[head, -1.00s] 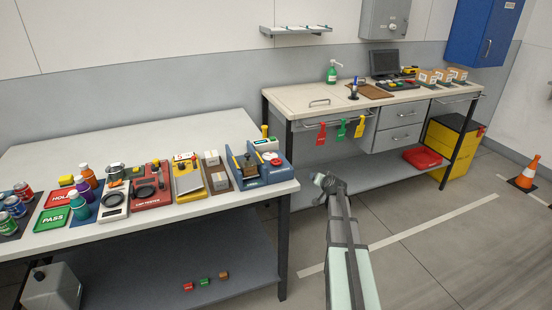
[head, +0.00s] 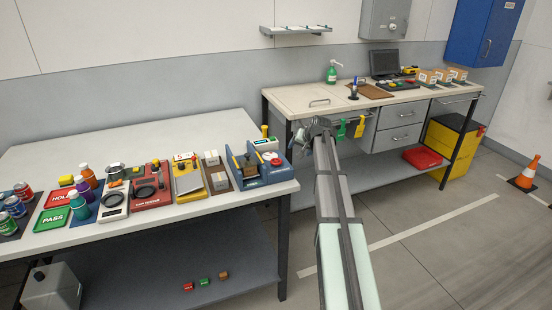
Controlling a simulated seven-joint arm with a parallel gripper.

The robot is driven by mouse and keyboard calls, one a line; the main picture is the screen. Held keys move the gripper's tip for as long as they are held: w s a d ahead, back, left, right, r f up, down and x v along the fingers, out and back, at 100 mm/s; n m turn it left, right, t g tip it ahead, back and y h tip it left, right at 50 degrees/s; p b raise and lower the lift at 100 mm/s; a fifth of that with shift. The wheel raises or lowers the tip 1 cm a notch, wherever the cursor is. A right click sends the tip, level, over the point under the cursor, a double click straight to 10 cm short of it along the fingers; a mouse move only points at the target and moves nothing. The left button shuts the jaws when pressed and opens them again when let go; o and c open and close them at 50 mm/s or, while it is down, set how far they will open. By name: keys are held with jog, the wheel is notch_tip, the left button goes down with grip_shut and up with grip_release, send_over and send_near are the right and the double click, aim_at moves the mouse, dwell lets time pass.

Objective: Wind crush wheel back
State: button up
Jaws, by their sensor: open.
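A blue device (head: 274,174) stands at the right end of the left bench, beside a brown box-like piece (head: 246,172). A round red and white part (head: 273,159) shows on top of it; I take this to be the crush wheel, but it is too small to be sure. My gripper (head: 298,133) is open and empty, raised in the gap between the two benches. In the picture it is above and to the right of the blue device, apart from it. My forearm runs down to the lower edge of the view.
A red tester (head: 152,186), a yellow clipboard stand (head: 187,178), bottles, cans, and the HOLD and PASS trays (head: 54,217) crowd the left bench front. The bench's back (head: 130,140) is clear. Green and yellow tags (head: 341,129) hang under the right bench (head: 310,96).

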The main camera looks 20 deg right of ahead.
aim_at(276, 161)
jog(key=a+r+g, duration=0.1)
jog(key=a+r, duration=0.1)
jog(key=a+r+g, duration=0.1)
jog(key=a+r, duration=0.1)
jog(key=a+r+g, duration=0.2)
jog(key=a+r, duration=0.1)
jog(key=shift+s+a, duration=0.1)
jog(key=shift+s, duration=0.2)
jog(key=s+a+r+g, duration=0.4)
jog(key=a+r, duration=0.1)
jog(key=r, duration=0.3)
jog(key=shift+m, duration=0.4)
jog(key=f, duration=1.4)
jog(key=shift+a, duration=0.2)
jog(key=shift+c, duration=0.3)
jog(key=c, duration=1)
